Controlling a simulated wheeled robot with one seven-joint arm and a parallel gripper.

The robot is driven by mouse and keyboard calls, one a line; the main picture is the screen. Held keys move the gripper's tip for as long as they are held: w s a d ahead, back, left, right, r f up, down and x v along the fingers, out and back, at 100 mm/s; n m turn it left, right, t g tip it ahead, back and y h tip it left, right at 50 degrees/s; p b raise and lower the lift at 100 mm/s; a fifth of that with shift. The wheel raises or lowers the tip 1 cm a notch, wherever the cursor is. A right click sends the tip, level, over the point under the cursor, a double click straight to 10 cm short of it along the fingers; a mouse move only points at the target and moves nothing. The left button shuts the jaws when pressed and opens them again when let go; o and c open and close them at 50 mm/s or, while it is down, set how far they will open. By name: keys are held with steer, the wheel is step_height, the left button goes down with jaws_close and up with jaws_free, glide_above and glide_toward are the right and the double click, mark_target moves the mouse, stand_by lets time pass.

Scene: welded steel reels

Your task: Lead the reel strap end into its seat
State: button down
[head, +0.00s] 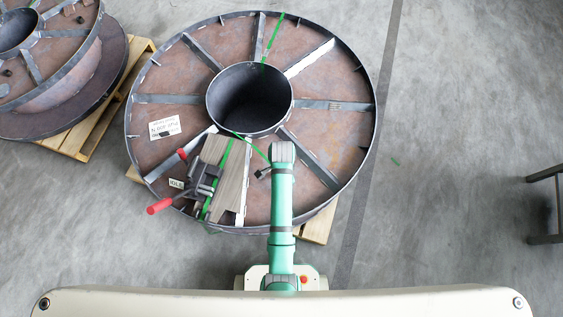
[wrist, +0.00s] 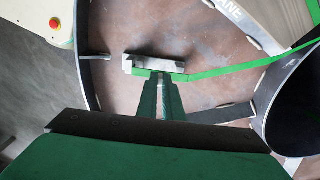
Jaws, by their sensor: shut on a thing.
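My gripper (wrist: 159,82) is shut on the strap end, a grey metal piece (wrist: 155,66) across its fingertips in the wrist view. The green strap (wrist: 235,69) runs from it to the right, toward the hub. In the head view my gripper (head: 263,173) is small and dark, left of my green arm, over the lower part of the steel reel (head: 325,118). A dark clamp-like tool (head: 204,183) with red handles sits left of it on wooden boards (head: 232,178). A green strap length passes beside the tool. I cannot make out the seat.
The reel's open hub (head: 250,98) and radial steel ribs (head: 350,105) stand around my gripper. The reel lies on a wooden pallet (head: 317,229). A second reel (head: 60,60) is at upper left. A dark metal frame (head: 545,205) stands at right. The floor between is mostly clear.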

steer(key=shift+f, duration=0.55)
steer(key=shift+f, duration=0.15)
steer(key=c, duration=1.9)
jaws_free()
step_height(320, 180, up, 10)
steer(key=r, duration=0.1)
steer(key=s+a+f+n+t, duration=0.1)
steer(key=s+f+n+t, duration=0.1)
steer(key=s+n+t, duration=0.7)
steer(key=s+r+n+t, duration=0.1)
steer(key=s+r+t, duration=0.1)
steer(key=s+r, duration=0.2)
steer(key=s+r+n+t, duration=0.2)
steer(key=s+r, duration=0.3)
steer(key=r, duration=0.6)
steer(key=s+r+n+t, duration=0.2)
steer(key=s+r, duration=0.2)
steer(key=r, duration=0.4)
steer(key=shift+s+d+r, duration=0.1)
steer(key=shift+s+d, duration=0.1)
steer(key=shift+d, duration=0.2)
